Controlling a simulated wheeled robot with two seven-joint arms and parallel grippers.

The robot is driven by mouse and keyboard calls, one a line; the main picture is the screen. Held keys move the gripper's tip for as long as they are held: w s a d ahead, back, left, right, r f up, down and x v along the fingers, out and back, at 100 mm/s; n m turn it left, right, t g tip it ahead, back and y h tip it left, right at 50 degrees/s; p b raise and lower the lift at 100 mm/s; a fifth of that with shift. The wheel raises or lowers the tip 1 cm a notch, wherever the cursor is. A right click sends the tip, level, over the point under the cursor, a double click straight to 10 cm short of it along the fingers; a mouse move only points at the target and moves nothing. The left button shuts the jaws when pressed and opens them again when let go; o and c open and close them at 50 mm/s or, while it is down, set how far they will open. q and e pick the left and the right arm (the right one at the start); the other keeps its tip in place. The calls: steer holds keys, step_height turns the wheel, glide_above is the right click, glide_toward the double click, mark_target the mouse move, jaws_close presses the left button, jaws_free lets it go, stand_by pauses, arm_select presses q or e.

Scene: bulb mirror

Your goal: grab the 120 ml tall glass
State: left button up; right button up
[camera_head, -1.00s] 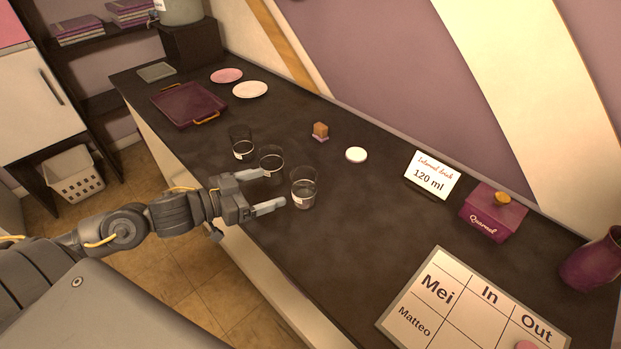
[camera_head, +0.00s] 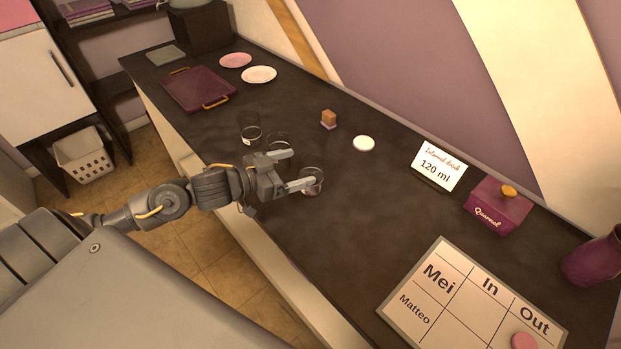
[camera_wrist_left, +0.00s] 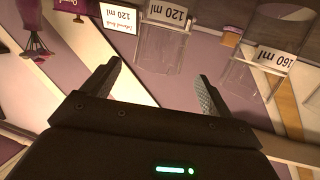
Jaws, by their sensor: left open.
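The glass labelled 120 ml (camera_wrist_left: 161,48) is clear and appears upside down in the left wrist view, framed between my fingers. A glass labelled 160 ml (camera_wrist_left: 258,75) stands to its right there, beyond the right finger. In the head view three clear glasses stand in a row: a far one (camera_head: 250,134), a middle one (camera_head: 280,138) and a near one (camera_head: 314,182). Their labels are not readable there. My left gripper (camera_head: 292,170) is open and empty; its front finger overlaps the near glass in the picture, and contact cannot be told. My right gripper is not in view.
A sign reading 120 ml (camera_head: 438,165), a purple box (camera_head: 497,206) and a vase (camera_head: 592,262) stand along the wall. A lettered board (camera_head: 440,320) lies in front. A tray (camera_head: 195,88) and plates (camera_head: 258,75) are at the far end.

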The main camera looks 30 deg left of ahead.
mark_target(321, 161)
arm_select(q)
steer(key=p+x, duration=0.1)
steer(key=x, duration=0.3)
steer(key=shift+d+r, duration=0.15)
steer(key=shift+w+d+f, duration=0.3)
steer(key=shift+w, duration=0.05)
steer(key=c, duration=1.3)
steer(key=shift+r, duration=0.1)
steer(key=c, duration=0.3)
